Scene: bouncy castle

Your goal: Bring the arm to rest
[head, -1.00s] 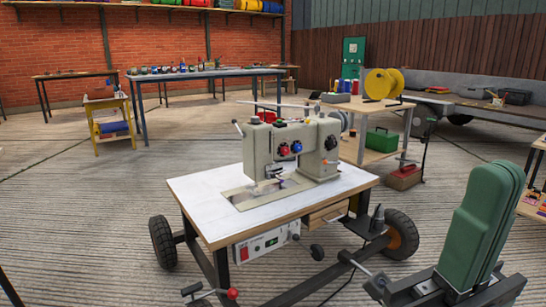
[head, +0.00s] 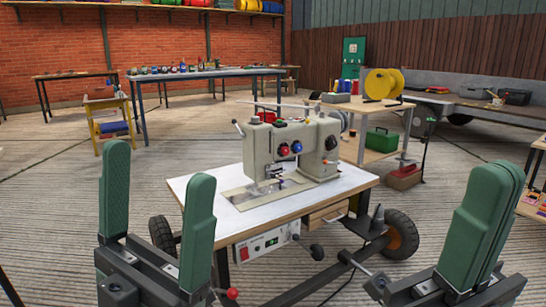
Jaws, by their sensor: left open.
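My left gripper (head: 158,165) is at the lower left of the head view. Its two green fingers point up and stand wide apart, with nothing between them. My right gripper (head: 492,172) is at the lower right. Its green fingers lie close together, and no object shows between them. The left gripper stands in front of the left part of the sewing table (head: 215,192) in the picture and covers part of its left legs and wheel. The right gripper is right of the table.
A sewing machine (head: 290,150) stands on the wheeled table ahead. A wooden cart (head: 362,150) with a yellow spool (head: 383,84) is behind it at the right. A yellow stool (head: 108,115) and a long workbench (head: 205,74) are farther back. Open floor lies at the left.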

